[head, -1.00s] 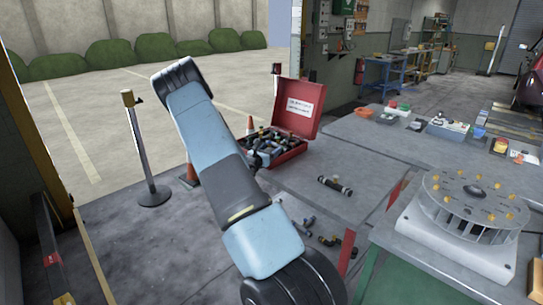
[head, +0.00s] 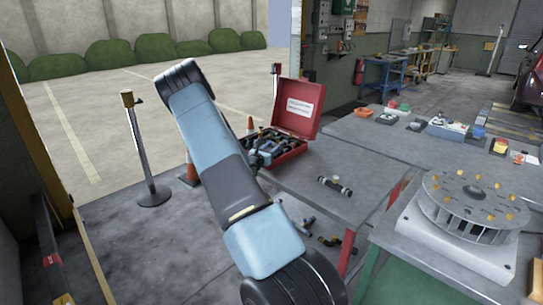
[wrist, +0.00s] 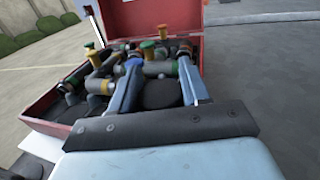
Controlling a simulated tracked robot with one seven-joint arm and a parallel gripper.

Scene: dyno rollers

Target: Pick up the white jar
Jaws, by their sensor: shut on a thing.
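I cannot make out a white jar in either view. My gripper (wrist: 160,68) reaches into an open red toolbox (wrist: 52,102) in the wrist view. Its two blue-grey fingers stand apart, shut on a grey pipe fitting (wrist: 158,69) between their tips. Other fittings with green and yellow ends crowd around it, so its full shape is hidden. In the head view the red toolbox (head: 296,121) stands on the grey table (head: 345,160) with its lid up. There my arm covers part of the table, and the gripper is small beside the toolbox's front.
A dark fitting (head: 335,185) lies on the near table. Small coloured trays and parts (head: 447,128) stand farther right. A round slotted device (head: 472,205) sits on the green-framed bench at right. A post (head: 146,150) and an orange cone (head: 190,168) stand on the floor at left.

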